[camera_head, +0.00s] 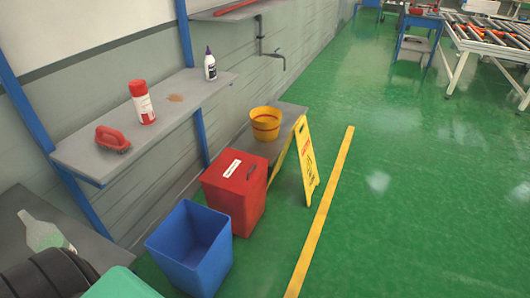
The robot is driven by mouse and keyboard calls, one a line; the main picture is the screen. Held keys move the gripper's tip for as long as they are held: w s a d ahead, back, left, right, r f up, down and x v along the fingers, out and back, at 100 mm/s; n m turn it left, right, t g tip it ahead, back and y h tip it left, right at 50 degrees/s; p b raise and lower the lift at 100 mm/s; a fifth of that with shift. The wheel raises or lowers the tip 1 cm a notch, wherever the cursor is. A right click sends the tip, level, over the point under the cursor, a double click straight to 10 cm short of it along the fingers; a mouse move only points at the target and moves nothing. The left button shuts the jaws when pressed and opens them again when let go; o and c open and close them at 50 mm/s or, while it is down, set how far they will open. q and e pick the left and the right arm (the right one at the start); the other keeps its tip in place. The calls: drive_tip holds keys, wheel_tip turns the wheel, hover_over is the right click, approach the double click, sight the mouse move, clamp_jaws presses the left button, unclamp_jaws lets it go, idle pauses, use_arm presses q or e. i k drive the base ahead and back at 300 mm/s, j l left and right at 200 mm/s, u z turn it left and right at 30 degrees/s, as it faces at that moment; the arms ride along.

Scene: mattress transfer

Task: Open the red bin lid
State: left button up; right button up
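The red bin (235,210) stands on the green floor, between the blue bin and a yellow floor sign. Neither of my grippers shows in the head view.
An open blue bin (192,243) stands in front of the red bin. A yellow floor sign (308,165) stands at its right. A yellow bucket (265,130) sits on a low grey ledge behind. A wall shelf (150,135) holds a brush and bottles. The green floor right of the yellow line is clear.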

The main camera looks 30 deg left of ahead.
sight(234, 171)
drive_tip(key=i+l+u, duration=0.1)
drive_tip(key=i+u, duration=0.3)
drive_tip(key=i, duration=0.15)
drive_tip(key=i+l+u, duration=0.85)
drive_tip(key=i, duration=0.15)
